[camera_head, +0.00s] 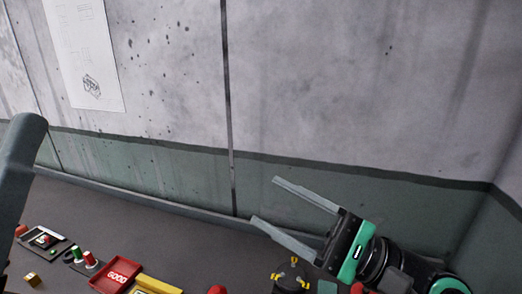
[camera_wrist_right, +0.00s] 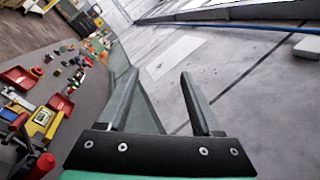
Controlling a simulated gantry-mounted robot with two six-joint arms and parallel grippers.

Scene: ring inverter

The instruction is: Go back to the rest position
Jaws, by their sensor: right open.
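My right gripper (camera_head: 265,202) is in the lower right of the head view, its two long grey fingers apart and pointing left. Nothing is between them. In the right wrist view the open fingers (camera_wrist_right: 160,90) point toward the grey wall, with the bench to their left. My left gripper does not show clearly; a grey rounded bar at the left edge of the head view cannot be identified for sure.
A red tray marked GOOD (camera_head: 117,275), a yellow part (camera_head: 155,284) and a small dark panel with coloured pieces (camera_head: 42,242) are on the dark bench (camera_head: 150,230). A black object with yellow knobs (camera_head: 290,272) is below my right gripper. The wall stands behind.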

